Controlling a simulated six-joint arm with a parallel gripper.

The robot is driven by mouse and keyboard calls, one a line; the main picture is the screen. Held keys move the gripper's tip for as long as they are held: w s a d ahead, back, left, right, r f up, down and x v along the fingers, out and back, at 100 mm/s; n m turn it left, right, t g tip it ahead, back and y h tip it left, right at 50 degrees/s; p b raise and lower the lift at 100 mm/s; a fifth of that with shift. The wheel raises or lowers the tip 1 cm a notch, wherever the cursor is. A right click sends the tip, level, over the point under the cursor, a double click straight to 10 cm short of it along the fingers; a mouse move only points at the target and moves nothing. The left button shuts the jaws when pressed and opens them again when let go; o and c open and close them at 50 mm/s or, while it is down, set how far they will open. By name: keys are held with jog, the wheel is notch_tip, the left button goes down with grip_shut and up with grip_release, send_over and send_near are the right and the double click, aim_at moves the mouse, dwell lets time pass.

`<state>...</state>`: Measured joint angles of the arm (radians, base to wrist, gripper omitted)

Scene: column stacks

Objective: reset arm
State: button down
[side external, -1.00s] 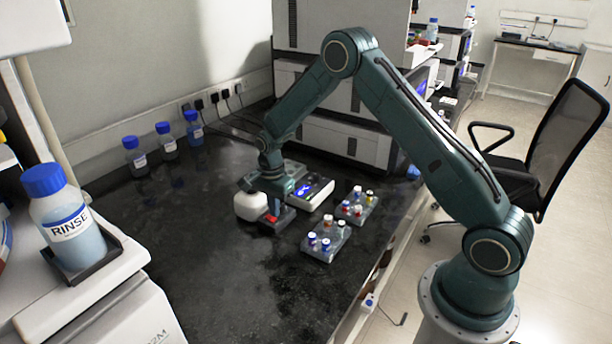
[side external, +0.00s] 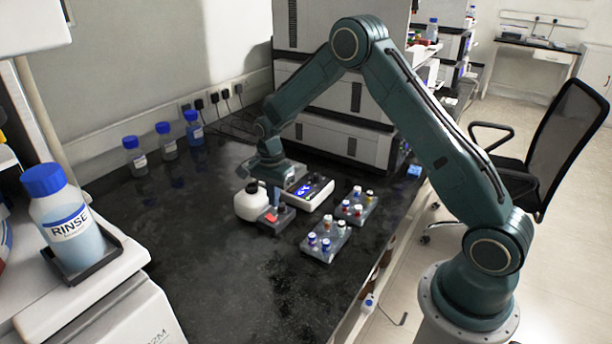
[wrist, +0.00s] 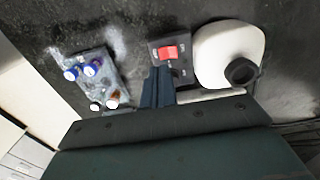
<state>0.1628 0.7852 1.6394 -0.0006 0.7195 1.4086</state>
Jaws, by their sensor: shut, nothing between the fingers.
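My gripper (side external: 275,196) is shut and empty, pointing down just above a small dark switch box (side external: 284,221) with a red rocker switch (side external: 271,217). In the wrist view my gripper's fingers (wrist: 158,72) are together beside the red switch (wrist: 170,52). I cannot tell whether the fingertips touch the box.
Two vial racks (side external: 324,246) (side external: 362,212) with several capped vials stand to the right. A white device with a lit display (side external: 318,194) is behind the box. Blue-capped bottles (side external: 168,148) stand at the wall. The front bench surface is clear.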

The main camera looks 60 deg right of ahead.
jog(key=shift+r, duration=0.15)
jog(key=s+a+r+n+t, duration=0.1)
jog(key=s+a+r+n, duration=0.4)
jog(key=r, duration=0.6)
jog(key=s+r+n+t, duration=0.2)
jog(key=s+r+n, duration=0.2)
jog(key=s+r, duration=0.55)
jog(key=s+a+r+n+t, duration=0.1)
jog(key=s+n, duration=0.3)
jog(key=s, duration=0.5)
jog(key=s+a+r+n+t, duration=0.1)
jog(key=s+r+n, duration=0.3)
jog(key=s, duration=0.4)
jog(key=shift+s+a+r+n+t, duration=0.25)
jog(key=shift+s+a+n+t, duration=0.1)
jog(key=shift+a+n, duration=0.2)
